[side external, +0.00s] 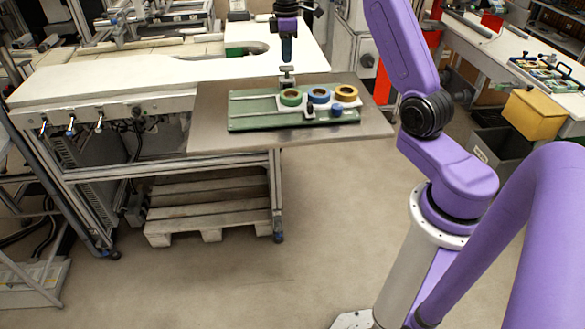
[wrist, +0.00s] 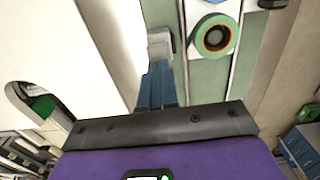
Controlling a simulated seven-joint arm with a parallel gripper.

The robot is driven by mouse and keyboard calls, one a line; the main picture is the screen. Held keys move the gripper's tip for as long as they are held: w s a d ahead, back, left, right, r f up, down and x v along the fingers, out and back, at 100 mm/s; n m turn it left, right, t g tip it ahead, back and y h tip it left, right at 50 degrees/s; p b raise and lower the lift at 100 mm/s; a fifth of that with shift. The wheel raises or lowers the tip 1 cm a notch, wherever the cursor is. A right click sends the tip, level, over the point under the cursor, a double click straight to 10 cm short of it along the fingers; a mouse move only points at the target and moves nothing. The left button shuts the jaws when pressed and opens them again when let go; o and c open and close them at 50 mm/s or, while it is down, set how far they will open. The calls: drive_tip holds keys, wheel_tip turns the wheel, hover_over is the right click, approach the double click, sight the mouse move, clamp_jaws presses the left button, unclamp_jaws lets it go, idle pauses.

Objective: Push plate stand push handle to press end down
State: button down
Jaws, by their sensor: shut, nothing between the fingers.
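The green plate stand (side external: 250,116) lies on the metal table top in the side view, with rails running along it. Its grey push handle (side external: 287,80) stands at the back edge, and also shows in the wrist view (wrist: 160,42). A green tape reel (side external: 290,97), a blue one (side external: 319,95) and a yellow one (side external: 346,93) sit in a row on a white plate. My gripper (side external: 287,62) points down just above the handle, its blue fingers shut and empty. In the wrist view the fingertips (wrist: 157,66) appear close to the handle; contact cannot be told.
The metal table top (side external: 215,115) is bare around the stand. A white workbench (side external: 120,80) adjoins at the left and back. A small black knob (side external: 309,111) and a blue one (side external: 336,112) stand at the front of the stand.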

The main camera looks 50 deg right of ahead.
sight(287, 67)
drive_tip(key=shift+f, duration=1.65)
idle(4.2)
drive_tip(key=shift+r, duration=3.6)
